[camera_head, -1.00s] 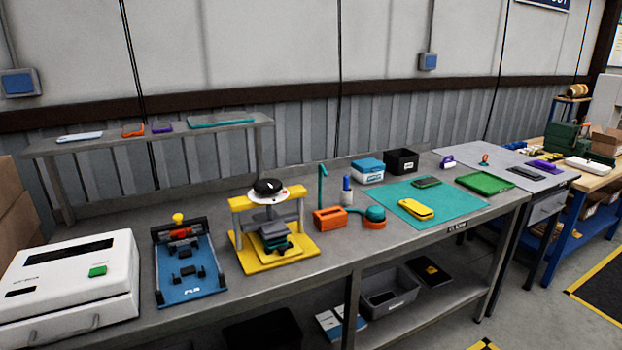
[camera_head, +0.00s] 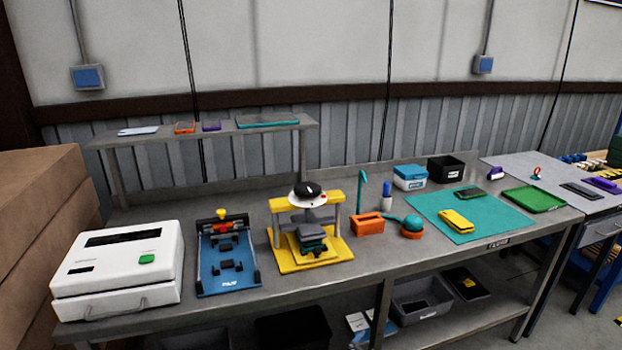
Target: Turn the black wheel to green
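The black wheel (camera_head: 307,189) sits on top of a yellow press (camera_head: 275,231) on the grey workbench. Under the wheel is a white disc (camera_head: 309,201) with a small red mark on its right side; no green mark can be made out at this size. The press has a yellow crossbar on grey posts and a yellow base plate. A dark block with a teal part (camera_head: 312,238) sits beneath the crossbar. Neither of my grippers is in view, and nothing touches the wheel.
Left of the press stand a blue fixture (camera_head: 229,279) and a white machine with a green button (camera_head: 118,270). To its right are an orange block (camera_head: 367,223), a teal-and-orange round tool (camera_head: 411,228) and a teal mat (camera_head: 450,231). A raised shelf (camera_head: 215,133) runs behind. Brown cartons (camera_head: 40,210) stand far left.

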